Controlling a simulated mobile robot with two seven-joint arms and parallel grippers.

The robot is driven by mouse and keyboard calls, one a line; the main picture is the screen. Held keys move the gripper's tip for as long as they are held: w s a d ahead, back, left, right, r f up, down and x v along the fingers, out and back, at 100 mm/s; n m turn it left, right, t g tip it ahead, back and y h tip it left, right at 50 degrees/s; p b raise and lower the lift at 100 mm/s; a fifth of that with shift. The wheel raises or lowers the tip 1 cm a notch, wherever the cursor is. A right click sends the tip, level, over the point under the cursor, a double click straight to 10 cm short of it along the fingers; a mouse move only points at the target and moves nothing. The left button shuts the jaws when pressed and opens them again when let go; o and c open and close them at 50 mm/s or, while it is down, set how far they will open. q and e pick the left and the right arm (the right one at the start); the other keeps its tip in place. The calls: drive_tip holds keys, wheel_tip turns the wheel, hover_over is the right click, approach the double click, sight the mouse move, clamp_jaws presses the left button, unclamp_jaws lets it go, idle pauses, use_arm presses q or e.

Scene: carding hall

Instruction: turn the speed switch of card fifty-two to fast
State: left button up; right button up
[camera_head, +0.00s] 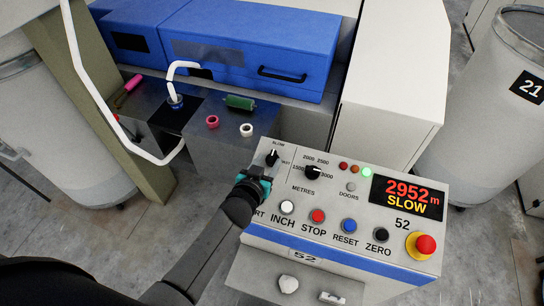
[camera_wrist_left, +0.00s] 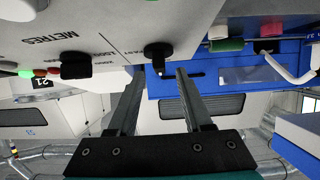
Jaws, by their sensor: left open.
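The control panel of card 52 (camera_head: 320,215) fills the lower middle of the head view. Its black speed switch (camera_head: 272,157) sits at the upper left corner, between a SLOW label above and a partly hidden label ending in "AST" at its right. The display (camera_head: 406,197) reads 2952 m and SLOW. My left gripper (camera_head: 265,173) is right at the switch, just in front of it. In the left wrist view the open fingers (camera_wrist_left: 159,73) stand on either side of the switch knob (camera_wrist_left: 157,50), with gaps visible. My right gripper is not in view.
A black METRES knob (camera_head: 313,172) is close right of the switch. Several push buttons and a red emergency stop (camera_head: 426,244) line the panel's lower part. A white bent pipe (camera_head: 110,125), a green roller (camera_head: 240,102) and a blue cover (camera_head: 250,50) lie behind.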

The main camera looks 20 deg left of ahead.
sight(271, 158)
use_arm(q)
drive_tip(key=shift+b+x, duration=0.45)
drive_tip(key=shift+x, duration=1.7)
drive_tip(key=shift+c, duration=0.2)
drive_tip(key=shift+s+f, duration=0.1)
drive_tip(key=shift+s, duration=0.05)
clamp_jaws()
